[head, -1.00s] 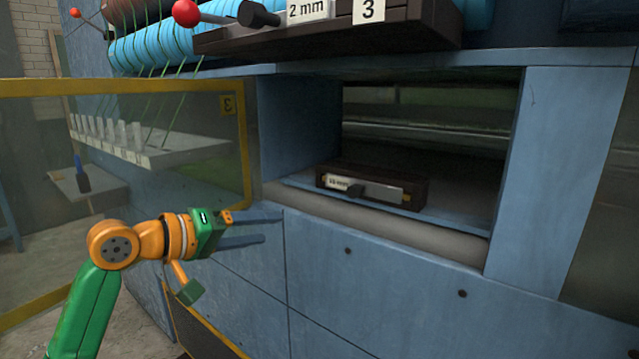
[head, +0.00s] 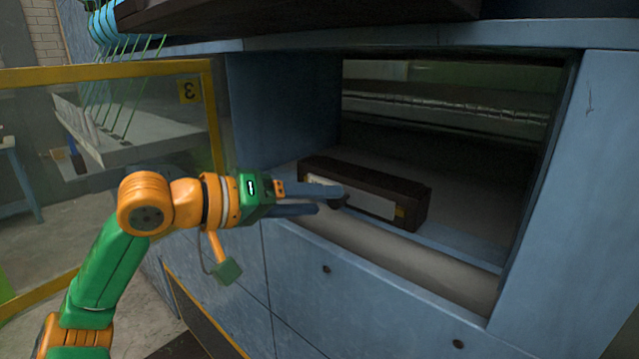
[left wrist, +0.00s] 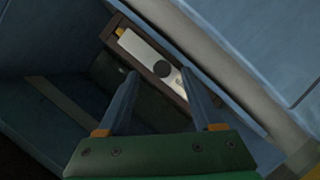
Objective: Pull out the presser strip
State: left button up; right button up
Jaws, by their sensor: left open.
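The presser strip (head: 385,183) is a dark brown block with a pale plate on its front and a dark round knob. It lies in the opening of the blue machine. My left gripper (head: 330,199) is in front of it, its two blue-grey fingers open and pointing at the knob. In the left wrist view the knob (left wrist: 162,68) shows between the open fingertips (left wrist: 159,74), near their ends. I cannot tell whether a finger touches it. In the head view the fingers partly hide the knob and the label. My right gripper is not in view.
The opening has a blue side wall (head: 285,112) at left and a pale rounded sill (head: 400,262) below. A dark ledge (head: 300,10) overhangs above.

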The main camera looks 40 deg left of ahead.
aim_at(332, 201)
pick_arm(q)
jog(key=shift+p+x, duration=0.35)
jog(key=shift+x, duration=0.6)
jog(key=shift+w+f, duration=0.2)
jog(key=shift+w, duration=0.35)
jog(key=shift+s+r, duration=0.1)
jog(key=shift+s, duration=0.1)
grip_shut()
